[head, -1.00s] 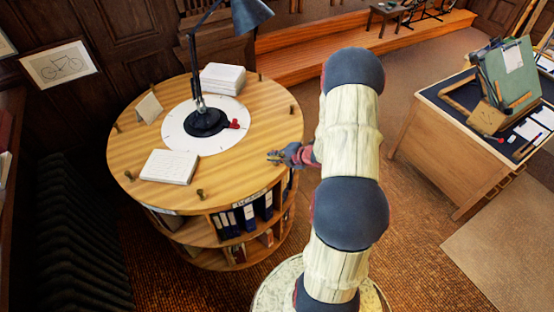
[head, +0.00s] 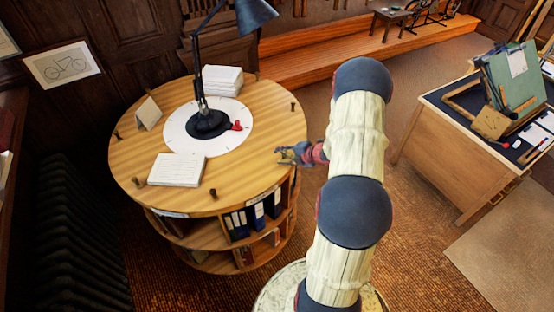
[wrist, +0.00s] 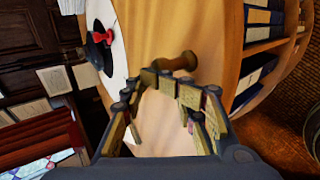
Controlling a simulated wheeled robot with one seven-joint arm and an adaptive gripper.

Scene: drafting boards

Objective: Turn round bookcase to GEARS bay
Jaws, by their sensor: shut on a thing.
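The round wooden bookcase (head: 235,165) stands left of my arm, with short pegs round its top and binders on the shelves below. A label (head: 262,196) on its rim is too small to read. My gripper (head: 281,153) is at the right edge of the top. In the wrist view, its fingertips (wrist: 163,78) are closed on a turned wooden peg (wrist: 178,61), whose knob shows beyond them. In the head view that peg is hidden by the gripper. A white dial (head: 180,132) with a red pointer (head: 236,126) lies at the centre of the top.
A dark desk lamp (head: 205,122), a paper stack (head: 222,77), a pad (head: 176,170) and a folded card (head: 148,113) are on the bookcase. A dark radiator (head: 80,235) stands close at left. A drafting desk (head: 440,150) is at right, with open floor between.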

